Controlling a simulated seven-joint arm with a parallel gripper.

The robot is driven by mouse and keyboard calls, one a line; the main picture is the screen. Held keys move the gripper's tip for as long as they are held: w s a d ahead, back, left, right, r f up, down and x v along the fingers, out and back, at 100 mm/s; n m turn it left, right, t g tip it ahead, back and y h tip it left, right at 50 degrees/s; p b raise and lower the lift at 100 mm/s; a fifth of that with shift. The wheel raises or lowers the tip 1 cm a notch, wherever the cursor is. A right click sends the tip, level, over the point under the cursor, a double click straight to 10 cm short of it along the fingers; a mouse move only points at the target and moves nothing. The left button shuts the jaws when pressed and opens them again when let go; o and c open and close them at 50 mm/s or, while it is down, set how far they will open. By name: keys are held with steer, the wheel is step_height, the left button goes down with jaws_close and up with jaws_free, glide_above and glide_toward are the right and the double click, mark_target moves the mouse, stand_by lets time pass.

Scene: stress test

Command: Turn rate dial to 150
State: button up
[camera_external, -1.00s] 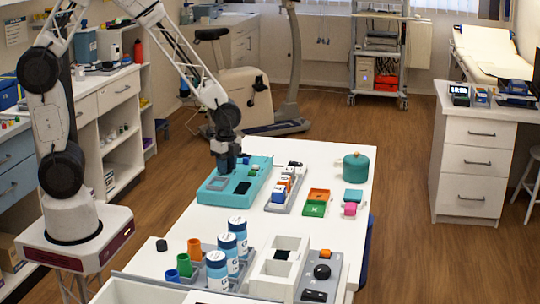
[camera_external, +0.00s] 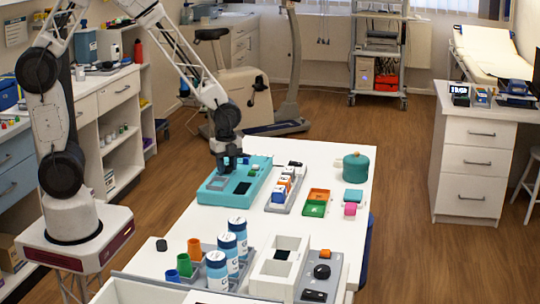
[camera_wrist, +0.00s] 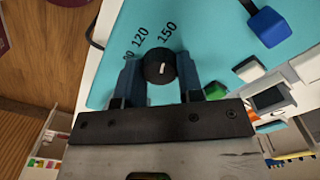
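The rate dial (camera_wrist: 160,67) is a round black knob with a short white mark, on a teal device (camera_wrist: 210,25) printed with 120 and 150. In the external view my gripper (camera_external: 230,168) is down at the teal device (camera_external: 213,196) on the white table, and hides the dial.
A grey tray with small boxes (camera_external: 283,188) stands right of the device. Several white-blue canisters (camera_external: 238,235) stand nearer. A blue button (camera_wrist: 268,26) sits near the dial.

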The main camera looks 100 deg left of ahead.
mark_target(227, 166)
steer(key=o, duration=0.4)
steer(key=shift+r, duration=3.9)
steer(key=shift+d+r, duration=0.25)
steer(key=s+d+r+n+t, duration=0.1)
steer(key=s+d+r+n, duration=0.2)
steer(key=s+d+r, duration=0.3)
steer(key=s+d+r+n, duration=0.3)
steer(key=s+d+r, duration=0.3)
steer(key=d, duration=0.6)
steer(key=s+d+r+n+t, duration=0.1)
steer(key=s+d+r+n, duration=0.2)
steer(key=s+d+r, duration=0.3)
steer(key=d, duration=0.3)
steer(key=shift+t, duration=0.3)
